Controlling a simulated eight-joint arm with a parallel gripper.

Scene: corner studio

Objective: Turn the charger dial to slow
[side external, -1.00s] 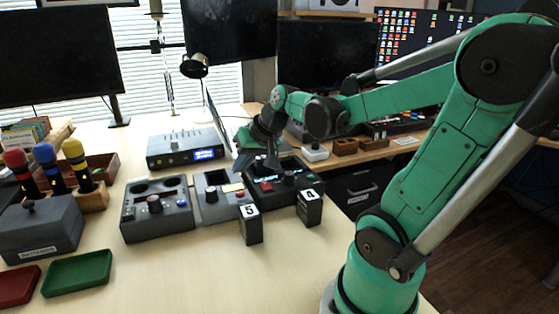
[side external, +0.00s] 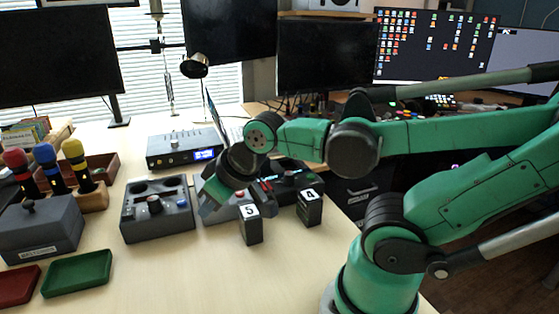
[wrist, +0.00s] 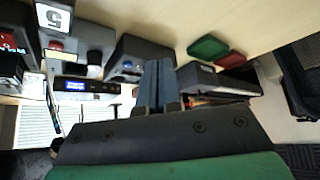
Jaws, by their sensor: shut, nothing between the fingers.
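My gripper (side external: 208,205) is shut and empty, tilted down over the front of the middle grey box (side external: 207,184) and hiding much of it. The two fingers lie together in the wrist view (wrist: 158,86). A third box with a red part (side external: 292,180) stands on the right. No readable label tells which one is the charger, and no dial setting is legible.
Upright blocks marked 5 (side external: 250,225) and 4 (side external: 309,208) stand just right of my gripper. A lit-display unit (side external: 182,150) is behind. A green tray (side external: 77,273), red tray (side external: 17,284) and lidded grey box (side external: 40,230) are at left. The front table is clear.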

